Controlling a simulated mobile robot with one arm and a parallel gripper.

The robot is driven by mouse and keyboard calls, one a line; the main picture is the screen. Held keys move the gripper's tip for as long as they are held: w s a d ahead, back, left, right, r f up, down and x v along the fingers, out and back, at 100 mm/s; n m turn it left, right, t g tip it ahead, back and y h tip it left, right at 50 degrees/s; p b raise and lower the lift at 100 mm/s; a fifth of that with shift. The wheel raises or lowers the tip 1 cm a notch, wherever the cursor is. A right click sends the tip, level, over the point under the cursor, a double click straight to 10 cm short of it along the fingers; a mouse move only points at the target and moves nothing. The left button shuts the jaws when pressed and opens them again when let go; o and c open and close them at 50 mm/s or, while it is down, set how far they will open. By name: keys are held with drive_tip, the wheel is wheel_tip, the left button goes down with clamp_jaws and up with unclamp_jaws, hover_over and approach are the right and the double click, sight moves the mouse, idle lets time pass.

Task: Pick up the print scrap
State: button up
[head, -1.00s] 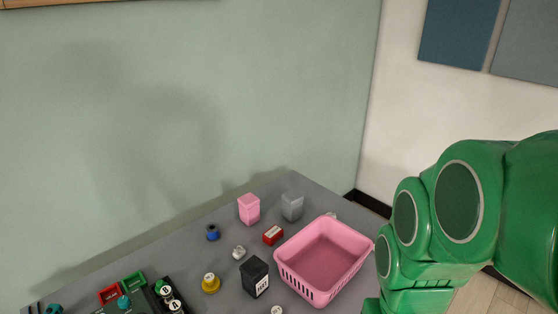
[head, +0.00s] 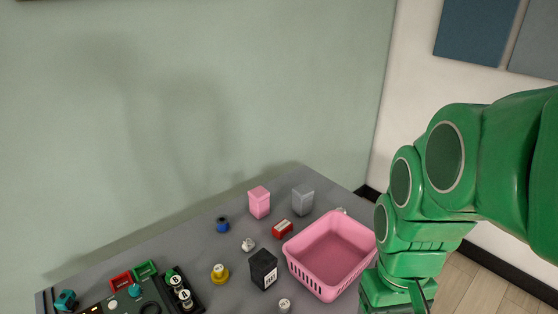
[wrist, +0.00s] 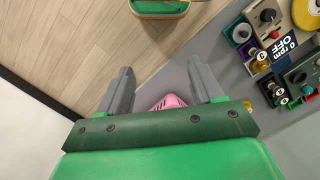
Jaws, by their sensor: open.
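A small whitish-grey lump (head: 248,244) lies on the grey table in the head view, between a blue knob and a black box. It may be the print scrap, but it is too small to be sure. My gripper (wrist: 160,66) is open and empty in the wrist view, above the table's edge and the wooden floor. The lump cannot be made out in the wrist view. In the head view my arm hangs to the right of the pink basket, well apart from the lump.
The pink basket (head: 297,268) stands at the table's right and looks empty. Around the lump are a blue knob (head: 222,225), a red block (head: 282,229), a yellow knob (head: 220,273) and a black box (head: 263,268). A control panel (wrist: 297,75) is at the wrist view's right.

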drive_tip(key=w+a+f+n, duration=0.1)
drive_tip(key=w+a+n, duration=0.25)
drive_tip(key=w, duration=0.45)
drive_tip(key=w+a+n, duration=0.2)
drive_tip(key=w+n, duration=0.2)
drive_tip(key=w, duration=0.4)
drive_tip(key=n+t, duration=0.2)
drive_tip(key=n, duration=1.7)
hover_over(248, 243)
drive_tip(key=d, duration=0.1)
drive_tip(key=shift+m, duration=0.25)
drive_tip(key=f, duration=2)
drive_tip(key=shift+s+d+f, duration=0.1)
drive_tip(key=shift+s+f, duration=0.1)
drive_tip(key=shift+f, duration=0.15)
drive_tip(key=shift+w+a+f, duration=0.2)
drive_tip(key=shift+a+f, duration=0.2)
drive_tip(key=shift+f, duration=0.25)
drive_tip(key=shift+a+f, duration=0.15)
drive_tip(key=shift+f, duration=3.5)
drive_tip(key=shift+c, duration=0.2)
